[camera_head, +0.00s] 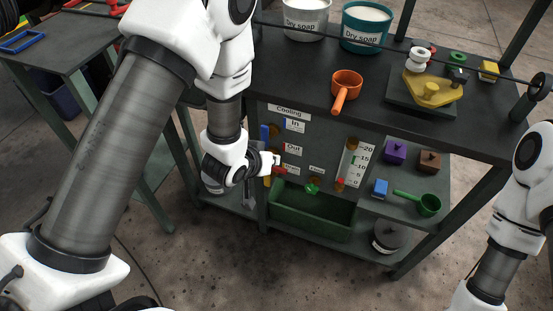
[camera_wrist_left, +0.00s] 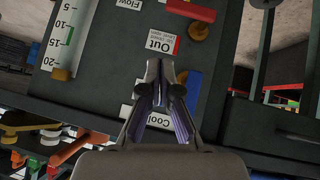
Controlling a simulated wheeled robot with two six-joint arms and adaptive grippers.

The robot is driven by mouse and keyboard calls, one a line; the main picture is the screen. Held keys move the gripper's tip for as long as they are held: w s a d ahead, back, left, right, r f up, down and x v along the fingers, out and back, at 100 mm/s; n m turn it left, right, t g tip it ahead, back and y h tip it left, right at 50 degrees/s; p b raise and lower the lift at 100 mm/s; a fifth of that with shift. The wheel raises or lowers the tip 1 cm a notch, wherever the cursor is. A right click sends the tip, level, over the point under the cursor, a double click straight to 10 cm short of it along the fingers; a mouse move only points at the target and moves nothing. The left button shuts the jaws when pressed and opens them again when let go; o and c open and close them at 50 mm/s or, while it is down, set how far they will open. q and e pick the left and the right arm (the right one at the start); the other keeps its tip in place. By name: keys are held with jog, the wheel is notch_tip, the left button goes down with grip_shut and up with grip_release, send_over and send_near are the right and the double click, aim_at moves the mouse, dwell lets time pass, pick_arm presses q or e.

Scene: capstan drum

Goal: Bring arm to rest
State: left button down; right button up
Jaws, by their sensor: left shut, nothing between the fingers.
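My left arm comes in from the left in the head view and reaches down to the front of the dark bench. My left gripper (camera_head: 249,199) hangs in front of the left part of the cooling panel (camera_head: 320,150), shut and empty. In the left wrist view the closed fingers (camera_wrist_left: 166,75) lie over the panel, between the "Out" label (camera_wrist_left: 163,42) and the "Cooling" label. I cannot tell whether they touch it. Part of my right arm shows at the right edge of the head view; its gripper is outside the picture.
The bench top (camera_head: 300,62) holds soap buckets (camera_head: 368,28), an orange scoop (camera_head: 346,86) and a plate with a yellow piece (camera_head: 431,91). A green trough (camera_head: 310,211) sits below the panel. A blue lever (camera_wrist_left: 193,92) is close beside the fingers. A second table (camera_head: 70,45) stands left.

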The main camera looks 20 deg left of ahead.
pick_arm(q)
jog(key=v, duration=0.3)
jog(key=shift+d, duration=0.25)
jog(key=shift+f, duration=0.1)
jog(key=s+a+f+g+y, duration=0.1)
jog(key=s+a+f+g, duration=0.2)
jog(key=s+f, duration=0.6)
jog(key=s+a+f+g+y, duration=0.1)
jog(key=s+a+f+g, duration=0.2)
jog(key=s, duration=1.2)
notch_tip(320, 180, down, 7)
jog(key=g, duration=0.3)
jog(key=shift+s+a, duration=0.2)
jog(key=shift+s, duration=0.2)
jog(key=shift+w+r, duration=0.1)
